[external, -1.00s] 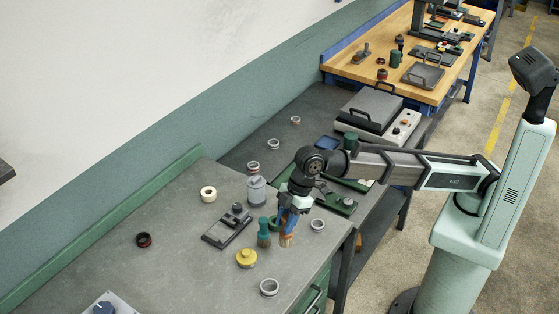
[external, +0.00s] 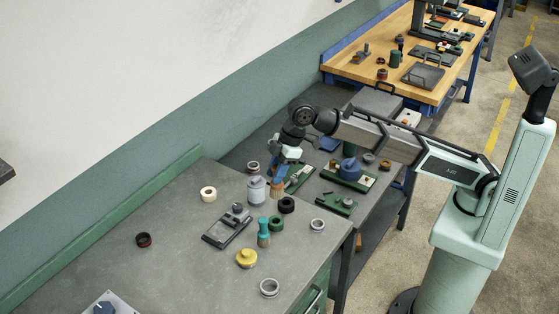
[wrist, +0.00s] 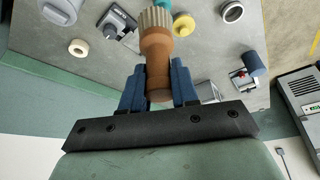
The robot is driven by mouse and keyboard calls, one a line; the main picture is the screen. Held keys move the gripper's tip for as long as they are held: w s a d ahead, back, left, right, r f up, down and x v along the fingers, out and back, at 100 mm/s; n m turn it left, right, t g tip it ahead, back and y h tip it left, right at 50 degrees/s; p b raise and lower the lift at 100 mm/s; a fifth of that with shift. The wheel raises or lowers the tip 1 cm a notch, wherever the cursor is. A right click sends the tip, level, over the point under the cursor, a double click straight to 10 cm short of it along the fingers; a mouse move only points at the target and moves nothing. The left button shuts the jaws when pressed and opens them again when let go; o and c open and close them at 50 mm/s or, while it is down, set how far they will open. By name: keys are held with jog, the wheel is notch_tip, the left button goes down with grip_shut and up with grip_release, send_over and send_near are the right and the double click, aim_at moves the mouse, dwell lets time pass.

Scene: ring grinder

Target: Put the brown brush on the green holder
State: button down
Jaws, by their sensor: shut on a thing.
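The brush is apart from both.
A teal brush (external: 264,232) stands close to the green piece. A dark tray fixture (external: 228,226), a yellow-topped piece (external: 246,258) and loose rings lie around. Green-based fixtures (external: 349,178) stand on the farther bench. The bench's front left is mostly clear.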

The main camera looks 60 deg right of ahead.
jog(key=shift+m, duration=0.4)
jog(key=shift+w+d+f, duration=0.45)
jog(key=shift+d+f, duration=0.05)
jog(key=shift+f, duration=2)
jog(key=shift+w+d+f, duration=0.4)
jog(key=shift+d+f, duration=0.1)
jog(key=shift+f, duration=2)
jog(key=shift+w+d+f, duration=0.45)
jog(key=shift+d+f, duration=0.05)
jog(key=shift+f, duration=2)
jog(key=shift+f, duration=0.2)
jog(key=c, duration=0.8)
grip_release()
jog(key=shift+c, duration=0.2)
jog(key=shift+r, duration=0.2)
jog(key=v, duration=1.2)
jog(key=shift+a, duration=0.1)
